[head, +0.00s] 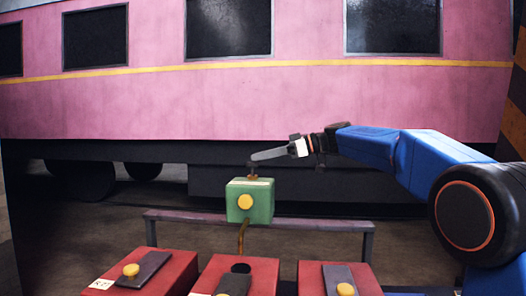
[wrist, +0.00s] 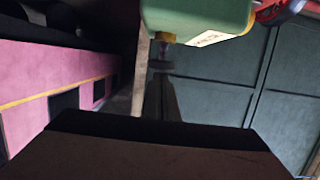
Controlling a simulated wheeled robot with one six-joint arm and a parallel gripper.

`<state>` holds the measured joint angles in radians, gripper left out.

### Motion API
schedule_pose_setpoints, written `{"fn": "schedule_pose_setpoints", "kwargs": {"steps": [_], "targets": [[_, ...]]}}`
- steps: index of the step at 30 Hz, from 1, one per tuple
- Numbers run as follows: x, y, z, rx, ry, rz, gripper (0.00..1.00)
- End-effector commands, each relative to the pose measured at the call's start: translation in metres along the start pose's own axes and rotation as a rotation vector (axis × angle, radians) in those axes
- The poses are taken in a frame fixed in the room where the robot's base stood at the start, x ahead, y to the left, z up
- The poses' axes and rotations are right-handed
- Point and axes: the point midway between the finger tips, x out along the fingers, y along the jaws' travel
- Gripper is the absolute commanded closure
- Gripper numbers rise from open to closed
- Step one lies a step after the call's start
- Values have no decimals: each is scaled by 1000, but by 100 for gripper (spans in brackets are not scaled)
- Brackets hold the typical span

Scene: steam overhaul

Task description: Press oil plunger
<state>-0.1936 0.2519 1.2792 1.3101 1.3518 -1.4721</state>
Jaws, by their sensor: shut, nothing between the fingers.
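The green oil box (head: 262,202) has a yellow round knob (head: 245,202) on its front and a bent brown spout below. The oil plunger (head: 253,171) is a short dark cap on a stem standing up from its top. In the wrist view the green box (wrist: 195,14) fills the top edge, and the plunger (wrist: 161,64) points toward my fingers. My gripper (head: 256,157) is shut and empty, reaching in from the right with its fingertips right at the plunger cap. It also shows in the wrist view (wrist: 161,82). I cannot tell whether they touch.
A low rail (head: 320,223) runs behind the green box. Red boxes (head: 170,270), (head: 252,270), (head: 368,275) with dark plates stand in front below it. A pink railway carriage (head: 250,105) fills the background. The space above the green box is clear apart from my arm.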

Motion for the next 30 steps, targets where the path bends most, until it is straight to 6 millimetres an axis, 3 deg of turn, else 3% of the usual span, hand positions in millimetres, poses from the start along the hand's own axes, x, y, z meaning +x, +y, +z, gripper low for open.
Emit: {"fn": "schedule_pose_setpoints", "kwargs": {"steps": [11, 19, 30], "targets": [[0, 0, 2, 0, 0, 0, 100], [7, 0, 29, 1, -1, -1, 100], [8, -1, 29, 2, -4, -3, 100]]}}
